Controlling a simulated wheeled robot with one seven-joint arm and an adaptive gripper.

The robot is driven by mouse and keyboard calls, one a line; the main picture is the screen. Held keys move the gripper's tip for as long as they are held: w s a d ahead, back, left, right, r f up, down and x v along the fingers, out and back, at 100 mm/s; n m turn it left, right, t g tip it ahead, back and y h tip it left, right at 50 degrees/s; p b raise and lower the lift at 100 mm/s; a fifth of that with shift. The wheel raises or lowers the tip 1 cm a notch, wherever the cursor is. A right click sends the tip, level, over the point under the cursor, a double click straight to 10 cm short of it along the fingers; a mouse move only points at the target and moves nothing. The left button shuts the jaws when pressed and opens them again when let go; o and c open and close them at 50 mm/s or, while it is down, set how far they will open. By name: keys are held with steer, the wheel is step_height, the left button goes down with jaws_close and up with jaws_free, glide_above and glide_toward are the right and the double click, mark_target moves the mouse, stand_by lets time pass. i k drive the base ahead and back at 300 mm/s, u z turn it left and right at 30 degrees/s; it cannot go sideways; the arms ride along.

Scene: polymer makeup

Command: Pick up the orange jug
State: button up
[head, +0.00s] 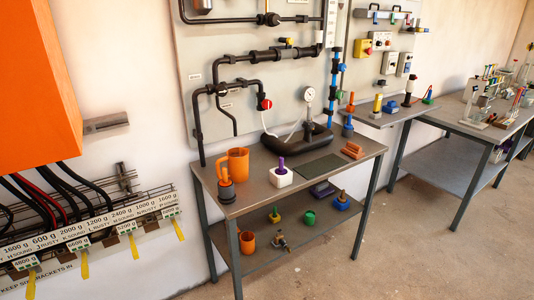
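The orange jug (238,163) stands upright on the top of a grey metal table (265,197), near its left back part. Its open top faces up and its handle appears to be on the left side. A black part with an orange top (226,188) stands close in front of it and covers some of its lower left. My gripper is not in view.
A white block with a purple knob (280,173) stands right of the jug. A black tray (296,140), a dark mat (321,166) and orange pieces (352,150) lie farther right. An orange cup (247,243) is on the lower shelf. Pipes (243,87) run above.

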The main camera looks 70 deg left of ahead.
mark_target(237, 159)
steer(key=i, duration=1.7)
steer(key=u, duration=4)
